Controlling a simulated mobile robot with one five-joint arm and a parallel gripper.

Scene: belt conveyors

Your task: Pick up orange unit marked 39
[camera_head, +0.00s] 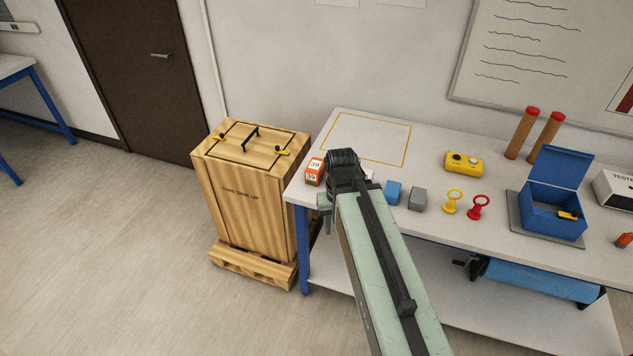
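The orange unit marked 39 (314,171) stands upright on the left end of the white table, near its edge. It has white label areas with "39" on its top and side. My arm reaches up from the bottom of the view, and its dark end joint is just right of the unit. My gripper (325,205) shows only in part, pointing down beside the table's front left corner, below the unit and apart from it as far as I can see. Its fingertips are too small and hidden to tell their opening.
A wooden crate (245,205) stands left of the table (470,180). Right of my arm are blue (393,192) and grey (417,199) blocks, yellow (452,202) and red (478,207) ring-topped pieces, a yellow box (463,164) and an open blue box (553,217). A yellow-outlined area (367,138) is empty.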

